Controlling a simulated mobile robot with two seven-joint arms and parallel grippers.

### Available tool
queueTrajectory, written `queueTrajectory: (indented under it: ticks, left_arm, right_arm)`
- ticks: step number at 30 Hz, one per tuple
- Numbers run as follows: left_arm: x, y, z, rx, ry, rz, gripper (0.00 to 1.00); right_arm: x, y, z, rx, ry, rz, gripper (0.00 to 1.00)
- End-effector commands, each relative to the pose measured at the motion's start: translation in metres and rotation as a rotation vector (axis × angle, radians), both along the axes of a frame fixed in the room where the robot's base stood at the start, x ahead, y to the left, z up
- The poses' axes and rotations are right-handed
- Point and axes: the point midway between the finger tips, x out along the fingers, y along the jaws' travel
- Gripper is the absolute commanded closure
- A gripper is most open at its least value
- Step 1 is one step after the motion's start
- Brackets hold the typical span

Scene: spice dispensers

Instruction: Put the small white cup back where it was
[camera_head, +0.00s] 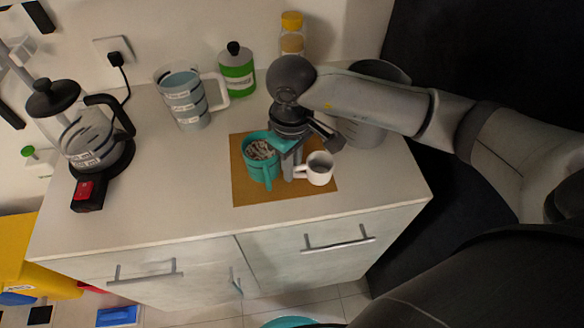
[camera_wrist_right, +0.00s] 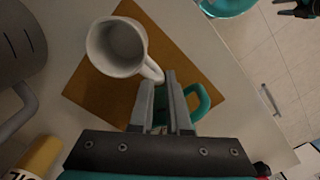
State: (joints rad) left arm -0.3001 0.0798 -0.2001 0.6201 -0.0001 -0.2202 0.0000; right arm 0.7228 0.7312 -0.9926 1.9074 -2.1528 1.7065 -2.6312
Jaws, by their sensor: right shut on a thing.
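The small white cup (camera_head: 321,168) stands upright over the right part of a brown mat (camera_head: 250,194) on the counter. I cannot tell whether its base touches the mat. My right gripper (camera_head: 291,168) comes down from above and is shut on the cup's handle, on the cup's left side. In the right wrist view the white cup (camera_wrist_right: 117,47) looks empty, and its handle ends between the fingertips (camera_wrist_right: 164,78). A teal cup (camera_head: 262,172) with speckled contents stands on the mat left of the gripper. Its handle (camera_wrist_right: 204,101) shows beyond the fingers in the wrist view.
A large grey jug (camera_head: 362,133) stands behind the white cup, partly hidden by my right arm. A measuring jug (camera_head: 186,103), green bottle (camera_head: 237,72), yellow-capped jar (camera_head: 292,30) and glass kettle (camera_head: 88,138) stand further back or left. The counter's left front is clear.

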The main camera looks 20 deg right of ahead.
Motion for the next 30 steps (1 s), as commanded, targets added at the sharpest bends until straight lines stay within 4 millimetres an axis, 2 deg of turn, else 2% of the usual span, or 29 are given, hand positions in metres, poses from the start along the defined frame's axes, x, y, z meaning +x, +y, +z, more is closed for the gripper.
queueTrajectory:
  ticks: [2, 14, 15, 22, 30]
  left_arm:
    - [-0.0003, 0.0, -0.0012, 0.0, 0.0, 0.0, 0.5]
    - [-0.0005, 0.0, -0.0068, 0.0, 0.001, 0.0, 0.5]
    - [-0.0005, 0.0, -0.0054, 0.0, 0.001, 0.0, 0.5]
    - [-0.0005, 0.0001, -0.0049, 0.0, 0.001, 0.0, 0.5]
    - [-0.0004, 0.0001, -0.004, 0.0, 0.001, 0.0, 0.5]
  right_arm:
    - [-0.0003, 0.0, -0.0086, 0.0, 0.0, 0.0, 1.0]
    - [0.0004, -0.0001, -0.0126, 0.0, -0.002, 0.0, 1.0]
    - [0.0002, 0.0, -0.0115, 0.0, -0.002, 0.0, 0.81]
    - [0.0002, -0.0001, -0.0109, 0.0, -0.001, 0.0, 0.55]
    - [0.0001, -0.0002, -0.0102, 0.0, -0.001, 0.0, 0.55]
